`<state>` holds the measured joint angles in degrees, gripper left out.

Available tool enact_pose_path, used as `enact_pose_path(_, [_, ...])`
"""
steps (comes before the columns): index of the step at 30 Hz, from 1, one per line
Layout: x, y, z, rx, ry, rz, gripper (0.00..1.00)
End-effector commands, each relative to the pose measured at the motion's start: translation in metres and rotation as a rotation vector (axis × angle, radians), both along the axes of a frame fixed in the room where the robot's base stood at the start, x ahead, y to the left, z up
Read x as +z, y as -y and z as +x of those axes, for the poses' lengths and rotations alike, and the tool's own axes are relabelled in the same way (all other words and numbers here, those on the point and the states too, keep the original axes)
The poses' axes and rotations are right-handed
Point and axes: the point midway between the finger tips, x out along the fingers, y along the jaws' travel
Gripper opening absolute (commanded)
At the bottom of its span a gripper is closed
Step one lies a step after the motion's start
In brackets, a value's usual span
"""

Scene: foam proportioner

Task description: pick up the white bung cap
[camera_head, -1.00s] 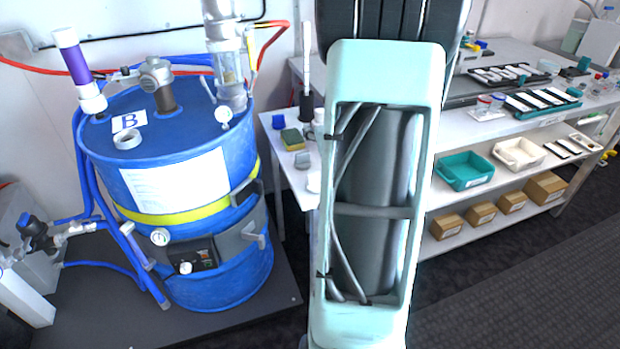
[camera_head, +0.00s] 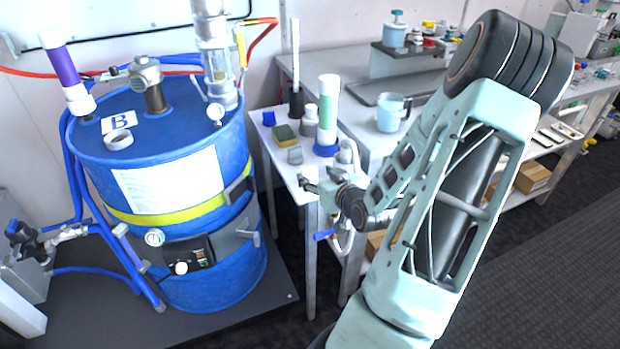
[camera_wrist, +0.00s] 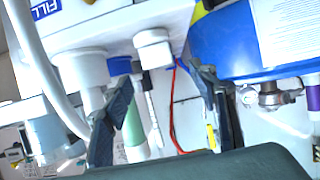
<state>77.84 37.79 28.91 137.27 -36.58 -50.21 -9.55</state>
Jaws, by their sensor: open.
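A white, hollow, ring-shaped piece, which looks like the white bung cap (camera_head: 119,139), lies on top of the blue drum (camera_head: 165,180), beside the "B" label. I cannot be sure it is the cap. My gripper (camera_wrist: 166,95) is open, with its two dark fingers apart and nothing held between them. In the head view it hangs by the small white table's front edge, right of the drum and well away from the ring. The wrist view looks upside down. It shows a short white cylinder (camera_wrist: 153,48) beyond the fingers and the drum (camera_wrist: 230,45) at right.
A purple-banded tube (camera_head: 67,75), a metal fitting (camera_head: 148,80) and a clear column (camera_head: 216,60) stand on the drum. The small table (camera_head: 283,160) holds a sponge (camera_head: 285,135) and a green-and-white bottle (camera_head: 328,108). A jug (camera_head: 390,112) stands on the bench behind.

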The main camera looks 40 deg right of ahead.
Motion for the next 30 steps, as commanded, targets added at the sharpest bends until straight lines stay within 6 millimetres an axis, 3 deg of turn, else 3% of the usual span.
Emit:
enact_pose_path(18, [-0.026, 0.017, 0.058, -0.001, -0.001, 0.002, 0.54])
enact_pose_path(27, [-0.027, 0.019, 0.063, -0.001, -0.001, 0.000, 0.54])
enact_pose_path(30, [-0.027, 0.019, 0.063, -0.002, -0.001, 0.000, 0.44])
